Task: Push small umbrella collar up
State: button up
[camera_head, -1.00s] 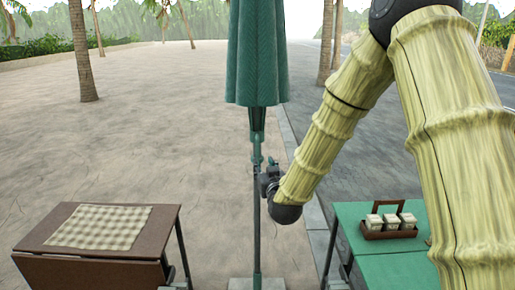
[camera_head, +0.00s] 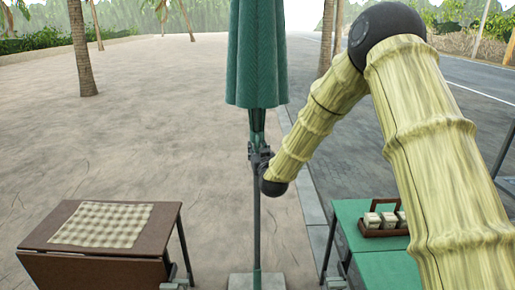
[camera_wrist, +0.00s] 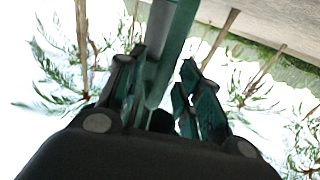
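The closed green umbrella (camera_head: 257,60) hangs around its upright pole (camera_head: 257,225) in the head view. Folded green struts (camera_head: 257,122) run down below its canopy to the small collar, which my gripper mostly hides. My gripper (camera_head: 259,155) is at the pole, at the lower end of these struts. In the wrist view, the pole (camera_wrist: 170,35) passes between the fingers of my gripper (camera_wrist: 158,90). The fingers stand apart on either side, with a visible gap at the right. Whether they touch the collar is unclear.
A brown table (camera_head: 50,228) with a checkered cloth (camera_head: 103,224) stands at left. A green table (camera_head: 385,265) with a wooden caddy (camera_head: 383,230) of jars stands at right, below my arm. Open paving surrounds the pole's pale base (camera_head: 243,281).

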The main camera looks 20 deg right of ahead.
jog(key=shift+w, duration=0.15)
grip_shut()
